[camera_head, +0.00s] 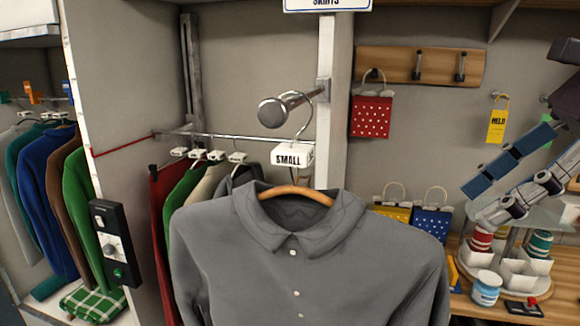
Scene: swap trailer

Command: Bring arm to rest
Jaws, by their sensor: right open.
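My right gripper (480,202) is at the right edge of the head view, with its arm coming in from the upper right. Its fingers with blue pads point down and left. It is open and nothing shows between the fingers. It appears in front of the wooden counter and clear of the grey shirt. The grey shirt (300,255) hangs on a wooden hanger (295,191) in the middle foreground. The hanger's wire hook goes up to a metal peg (290,107), with a white "SMALL" tag (292,156) at the hook. My left gripper is not in view.
A wooden counter (465,302) at lower right bears a round sectioned tray (540,288) with thread spools. Yellow (393,213) and blue (431,224) bags stand behind. A red dotted bag (371,117) hangs from a hook board (415,67). More garments hang at left.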

